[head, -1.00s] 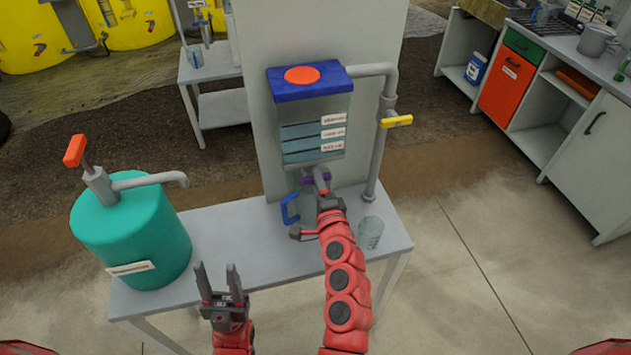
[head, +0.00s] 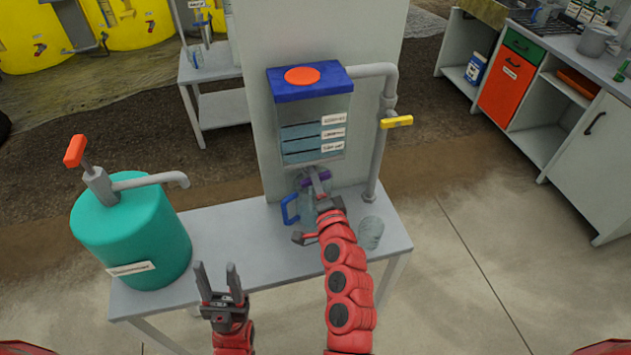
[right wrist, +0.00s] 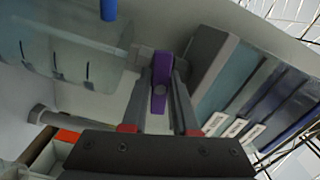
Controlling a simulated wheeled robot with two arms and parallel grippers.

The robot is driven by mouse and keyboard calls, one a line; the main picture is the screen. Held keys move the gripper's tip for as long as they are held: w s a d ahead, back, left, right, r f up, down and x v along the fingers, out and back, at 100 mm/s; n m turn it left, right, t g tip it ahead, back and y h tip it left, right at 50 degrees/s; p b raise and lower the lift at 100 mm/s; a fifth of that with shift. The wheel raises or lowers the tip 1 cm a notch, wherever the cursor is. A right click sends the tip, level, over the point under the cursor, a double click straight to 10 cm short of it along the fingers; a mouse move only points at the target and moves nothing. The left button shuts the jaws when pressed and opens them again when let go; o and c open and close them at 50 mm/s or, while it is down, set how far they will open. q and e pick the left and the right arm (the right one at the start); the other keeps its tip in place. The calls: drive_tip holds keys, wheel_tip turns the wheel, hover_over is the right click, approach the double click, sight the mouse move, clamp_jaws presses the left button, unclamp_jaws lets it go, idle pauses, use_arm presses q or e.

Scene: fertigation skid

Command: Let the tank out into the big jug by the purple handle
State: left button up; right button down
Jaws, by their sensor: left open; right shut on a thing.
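The tank (head: 312,116) is a clear box with a blue lid, bluish bands and white labels, fixed to the grey column. The purple handle (head: 318,176) is on the tap below it. My right gripper (head: 322,190) is shut on the purple handle, which shows between its fingers in the right wrist view (right wrist: 160,78). The big jug (head: 306,209), clear with a blue handle (head: 290,208), stands under the tap, partly hidden by my right gripper. I cannot tell its liquid level. My left gripper (head: 219,280) is open and empty, low in front of the table.
A small clear beaker (head: 371,232) stands right of my right arm. A pipe with a yellow handle (head: 397,122) runs down beside the tank. A teal drum (head: 131,238) with a pump spout stands on the left of the grey table (head: 222,236). The table's front middle is clear.

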drive_tip(key=n, duration=0.6)
drive_tip(key=shift+n+p, duration=0.35)
drive_tip(key=shift+n, duration=0.05)
drive_tip(key=n, duration=0.6)
drive_tip(key=shift+f, duration=0.1)
drive_tip(key=c, duration=0.6)
unclamp_jaws()
drive_tip(key=shift+c, duration=0.2)
drive_tip(key=v, duration=0.7)
